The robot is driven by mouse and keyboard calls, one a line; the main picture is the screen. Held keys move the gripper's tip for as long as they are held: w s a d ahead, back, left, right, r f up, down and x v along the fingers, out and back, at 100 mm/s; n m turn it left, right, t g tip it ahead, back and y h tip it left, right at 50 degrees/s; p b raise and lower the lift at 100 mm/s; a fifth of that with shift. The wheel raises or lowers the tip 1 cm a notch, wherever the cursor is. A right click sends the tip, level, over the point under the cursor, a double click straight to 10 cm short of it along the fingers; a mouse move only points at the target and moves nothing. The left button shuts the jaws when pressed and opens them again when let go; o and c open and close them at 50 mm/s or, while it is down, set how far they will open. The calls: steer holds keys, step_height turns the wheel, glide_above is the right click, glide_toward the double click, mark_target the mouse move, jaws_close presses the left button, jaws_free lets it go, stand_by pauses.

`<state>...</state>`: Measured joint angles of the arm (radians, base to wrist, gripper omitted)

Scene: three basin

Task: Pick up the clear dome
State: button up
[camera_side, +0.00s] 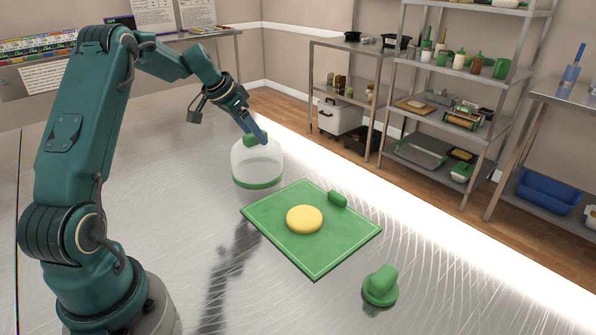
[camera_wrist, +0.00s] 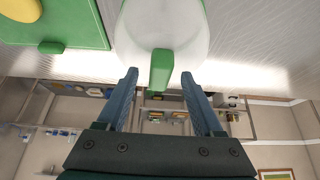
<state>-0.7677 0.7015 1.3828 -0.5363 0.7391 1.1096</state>
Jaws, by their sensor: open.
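The clear dome (camera_side: 257,166) stands upright on the metal table, with a green rim at its base and a green handle on top. In the wrist view, the clear dome (camera_wrist: 141,22) is at the top, and its green handle (camera_wrist: 161,70) points down between the finger tips. My gripper (camera_side: 262,136) is at the top of the dome, by the handle. In the wrist view my gripper (camera_wrist: 159,74) is open, with one finger on each side of the handle and a gap to each. The side view does not show whether a finger touches it.
A green board (camera_side: 335,250) lies right of the dome, with a yellow round piece (camera_side: 305,219) and a small green handle (camera_side: 338,198) on it. A green knobbed piece (camera_side: 380,286) stands near the front right. Shelves (camera_side: 450,110) are beyond the table. The table's left-middle is clear.

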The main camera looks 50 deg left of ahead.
jaws_close()
stand_by(1.4)
